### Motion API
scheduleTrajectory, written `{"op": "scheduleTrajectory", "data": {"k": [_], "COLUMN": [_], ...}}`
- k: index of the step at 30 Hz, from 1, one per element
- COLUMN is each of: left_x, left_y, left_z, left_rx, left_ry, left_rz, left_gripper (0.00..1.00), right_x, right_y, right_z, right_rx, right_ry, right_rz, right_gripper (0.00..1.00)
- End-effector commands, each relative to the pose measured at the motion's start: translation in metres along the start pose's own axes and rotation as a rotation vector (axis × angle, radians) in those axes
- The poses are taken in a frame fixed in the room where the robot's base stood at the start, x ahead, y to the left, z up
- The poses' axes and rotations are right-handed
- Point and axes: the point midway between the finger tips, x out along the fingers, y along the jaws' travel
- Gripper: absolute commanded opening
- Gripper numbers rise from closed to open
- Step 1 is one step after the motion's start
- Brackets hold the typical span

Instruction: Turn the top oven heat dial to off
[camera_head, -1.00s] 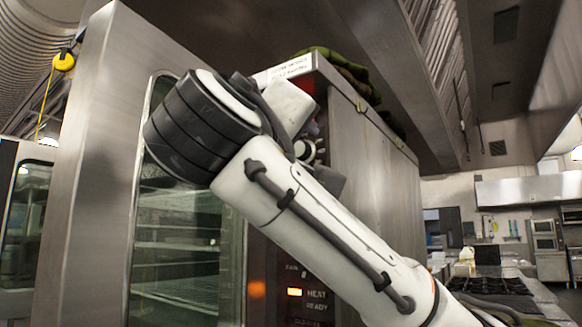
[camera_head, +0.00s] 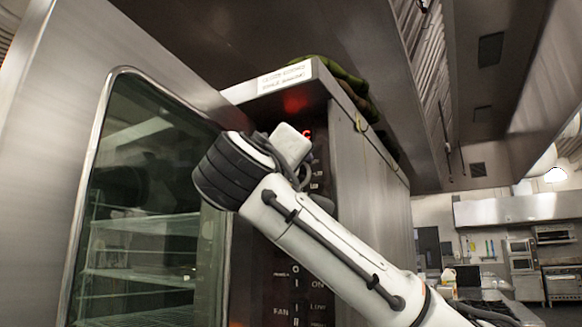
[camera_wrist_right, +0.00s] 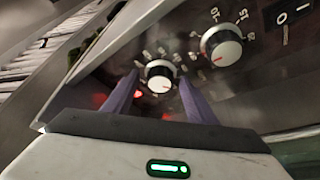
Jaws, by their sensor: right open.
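The right wrist view shows the oven's control panel close up. A round dial with a silver face and black rim (camera_wrist_right: 159,77), ringed by pale scale marks, is the one nearest the red-lit end of the panel. My right gripper (camera_wrist_right: 159,80) is open, with one purple-grey finger on each side of this dial. I cannot tell whether the fingers touch it, and its setting is too small to read. In the head view my right arm crosses the oven panel, and its hand (camera_head: 291,145) hides the upper dials. My left gripper is not in view.
A second, numbered dial (camera_wrist_right: 221,45) sits beside the first, with a black O/I switch (camera_wrist_right: 287,14) beyond it. A glass-fronted oven door (camera_head: 140,235) fills the left. Green cloth (camera_head: 345,82) lies on the oven top. A counter and kitchen equipment stand far right.

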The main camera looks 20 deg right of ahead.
Motion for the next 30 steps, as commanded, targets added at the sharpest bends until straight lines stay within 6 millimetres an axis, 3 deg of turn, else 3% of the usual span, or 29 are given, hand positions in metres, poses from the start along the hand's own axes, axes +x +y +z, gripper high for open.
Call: {"op": "scheduleTrajectory", "data": {"k": [9, 16, 30], "left_x": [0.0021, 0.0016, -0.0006], "left_y": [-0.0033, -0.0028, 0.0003], "left_z": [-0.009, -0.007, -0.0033], "left_rx": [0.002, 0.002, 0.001], "left_ry": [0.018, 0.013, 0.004], "left_rz": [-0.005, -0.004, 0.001], "left_gripper": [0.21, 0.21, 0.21], "right_x": [0.0028, 0.0025, 0.0025], "right_y": [-0.0005, -0.0005, 0.0013], "right_z": [0.0003, 0.0002, -0.0003], "right_rx": [0.0, 0.0, -0.115], "right_ry": [0.0, 0.0, 0.0], "right_rz": [-0.001, -0.001, -0.052], "right_gripper": [0.5, 0.11, 0.11]}}
